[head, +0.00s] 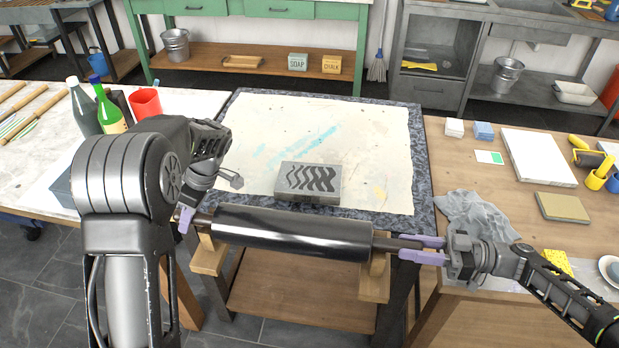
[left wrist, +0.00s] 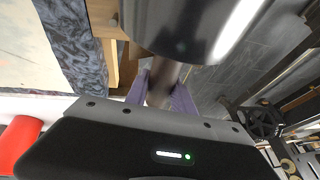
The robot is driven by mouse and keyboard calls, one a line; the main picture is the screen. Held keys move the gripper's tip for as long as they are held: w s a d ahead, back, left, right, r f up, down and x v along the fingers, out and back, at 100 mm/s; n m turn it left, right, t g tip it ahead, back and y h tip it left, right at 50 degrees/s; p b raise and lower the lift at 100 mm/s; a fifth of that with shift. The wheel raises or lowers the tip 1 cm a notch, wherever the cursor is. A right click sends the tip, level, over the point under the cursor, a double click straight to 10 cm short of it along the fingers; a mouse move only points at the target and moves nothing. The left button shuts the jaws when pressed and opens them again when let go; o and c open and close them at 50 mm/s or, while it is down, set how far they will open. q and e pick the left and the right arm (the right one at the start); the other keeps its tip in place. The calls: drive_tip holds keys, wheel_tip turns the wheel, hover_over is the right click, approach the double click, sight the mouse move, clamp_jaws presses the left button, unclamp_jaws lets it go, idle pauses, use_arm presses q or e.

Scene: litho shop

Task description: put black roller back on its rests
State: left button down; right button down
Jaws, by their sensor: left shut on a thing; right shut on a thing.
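The black roller (head: 292,233) lies level across the front of the press table, with a shaft at each end. It also shows in the left wrist view (left wrist: 180,25). My left gripper (head: 187,218) is shut on the roller's left shaft; its purple fingers flank the shaft in the left wrist view (left wrist: 161,90). My right gripper (head: 422,249) is shut on the right shaft. The left wooden rest (head: 208,256) and right wooden rest (head: 375,280) are under the shafts, partly covered by the roller. I cannot tell whether the shafts touch them.
A grey stone (head: 308,182) with wavy dark marks lies on the stained sheet behind the roller. Bottles (head: 108,108) and a red cup (head: 146,102) stand on the left table. A grey cloth (head: 478,214) lies on the right table near my right gripper.

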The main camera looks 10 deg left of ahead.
use_arm(q)
drive_tip(key=c, duration=1.3)
unclamp_jaws()
drive_tip(key=shift+s+a+r, duration=0.1)
drive_tip(key=shift+a, duration=0.15)
drive_tip(key=shift+c, duration=0.2)
use_arm(e)
drive_tip(key=shift+w+d+r, duration=0.15)
use_arm(q)
drive_tip(key=o, duration=0.3)
drive_tip(key=shift+d, duration=0.2)
drive_tip(key=shift+o, duration=0.2)
use_arm(e)
drive_tip(key=c, duration=1.5)
unclamp_jaws()
drive_tip(key=o, duration=0.5)
use_arm(q)
drive_tip(key=shift+d, duration=0.1)
drive_tip(key=b+v, duration=0.1)
drive_tip(key=v, duration=0.6)
drive_tip(key=shift+d+r, duration=0.1)
drive_tip(key=shift+r, duration=0.2)
use_arm(e)
drive_tip(key=shift+f, duration=0.5)
use_arm(q)
drive_tip(key=shift+f, duration=0.1)
